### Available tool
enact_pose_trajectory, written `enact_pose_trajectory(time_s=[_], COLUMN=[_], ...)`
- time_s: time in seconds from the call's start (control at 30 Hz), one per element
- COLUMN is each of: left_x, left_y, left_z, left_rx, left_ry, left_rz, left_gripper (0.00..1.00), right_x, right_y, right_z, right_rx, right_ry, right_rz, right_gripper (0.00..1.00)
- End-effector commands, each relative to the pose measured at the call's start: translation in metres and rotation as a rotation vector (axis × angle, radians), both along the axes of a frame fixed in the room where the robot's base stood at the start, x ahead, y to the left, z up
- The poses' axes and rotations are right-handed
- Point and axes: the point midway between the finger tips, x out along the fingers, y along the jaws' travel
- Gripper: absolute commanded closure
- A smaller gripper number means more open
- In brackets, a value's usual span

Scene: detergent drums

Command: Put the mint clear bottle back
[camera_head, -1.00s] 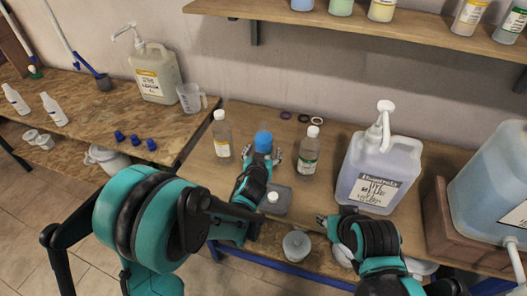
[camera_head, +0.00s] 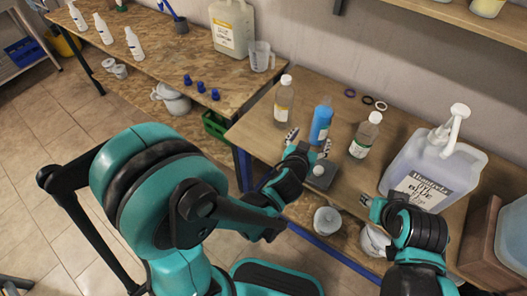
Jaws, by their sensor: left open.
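A clear bottle with a white cap and a green-marked label (camera_head: 361,140) stands upright on the right-hand wooden table (camera_head: 400,118); it best fits the mint clear bottle, though its tint is hard to tell. A blue bottle (camera_head: 321,122) stands to its left. Another clear bottle with a yellowish label (camera_head: 284,100) stands further left. My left gripper (camera_head: 308,142) is open at the near side of the blue bottle, its fingers spread and apparently empty. My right gripper (camera_head: 366,200) is low at the table's front edge; its fingers are too small to read.
A large pump jug (camera_head: 428,172) stands right of the bottles. A grey item with a pale cap (camera_head: 320,174) sits at the table's front edge, close to my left gripper. A shelf (camera_head: 460,22) overhangs the table.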

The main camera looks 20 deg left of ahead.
Motion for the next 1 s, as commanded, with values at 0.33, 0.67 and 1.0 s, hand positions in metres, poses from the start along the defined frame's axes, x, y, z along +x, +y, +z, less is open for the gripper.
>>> enact_pose_trajectory(time_s=[0.33, 0.67, 1.0], left_x=[-0.052, -0.152, -0.172], left_y=[0.111, 0.156, 0.157], left_z=[0.024, 0.032, 0.033], left_rx=[0.061, 0.042, 0.032], left_ry=[0.271, 0.52, 0.56], left_rz=[0.152, 0.145, 0.126], left_gripper=[0.24, 0.24, 0.24], right_x=[0.0, 0.0, 0.0], right_y=[0.0, 0.0, 0.0], right_z=[0.0, 0.0, 0.0], right_rx=[0.0, 0.0, 0.0], right_ry=[0.0, 0.0, 0.0], right_rz=[0.0, 0.0, 0.0], right_gripper=[0.63, 0.63, 0.63])
